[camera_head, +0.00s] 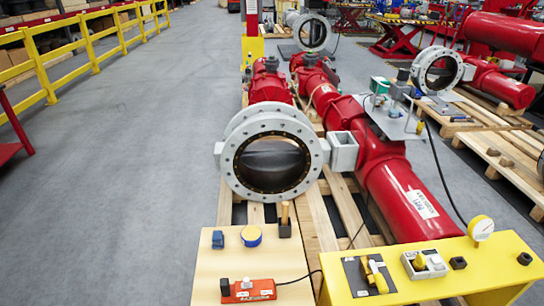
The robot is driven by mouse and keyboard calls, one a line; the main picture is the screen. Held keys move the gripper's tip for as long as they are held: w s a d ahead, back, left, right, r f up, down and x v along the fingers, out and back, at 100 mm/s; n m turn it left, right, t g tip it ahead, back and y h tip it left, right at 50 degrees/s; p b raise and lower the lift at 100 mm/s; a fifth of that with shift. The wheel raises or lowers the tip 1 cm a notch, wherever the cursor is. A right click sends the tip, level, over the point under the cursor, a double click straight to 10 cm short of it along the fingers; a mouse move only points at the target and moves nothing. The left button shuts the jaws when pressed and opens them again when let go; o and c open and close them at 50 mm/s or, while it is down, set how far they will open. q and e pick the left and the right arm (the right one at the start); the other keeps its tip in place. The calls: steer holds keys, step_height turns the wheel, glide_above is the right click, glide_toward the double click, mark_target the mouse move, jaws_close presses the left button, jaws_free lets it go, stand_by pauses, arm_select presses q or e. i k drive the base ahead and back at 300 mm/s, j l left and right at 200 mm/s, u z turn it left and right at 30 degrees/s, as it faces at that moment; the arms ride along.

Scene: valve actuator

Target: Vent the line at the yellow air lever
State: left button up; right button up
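A yellow lever (377,279) sits on a dark plate (357,277) on the yellow bench (408,291) at the lower right. A second yellow part (419,262) stands in a light grey box (436,267) just right of it. I cannot tell for sure which of the two is the air lever. A round yellow-rimmed gauge (481,228) stands at the bench's back edge; its reading is too small to make out. The red valve actuator (404,195) with a grey ring valve (233,165) lies behind the bench. Neither of my grippers is in view.
A wooden table (215,268) on the left holds a red device (250,291) with a black cable, a blue block (217,239), a yellow-and-blue round part (251,236) and a dark holder (285,230). Black nuts (457,262) sit on the bench. Grey floor (130,200) is clear at left.

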mark_target(379, 280)
steer(key=l+z, duration=0.1)
steer(key=z, duration=0.55)
steer(key=i+l+z, duration=0.1)
steer(key=z, duration=0.25)
steer(key=k+j+z, duration=0.15)
steer(key=z, duration=0.25)
steer(key=k+j+z, duration=0.2)
steer(key=z, duration=0.25)
steer(key=k+j+z, duration=0.15)
steer(key=z, duration=0.25)
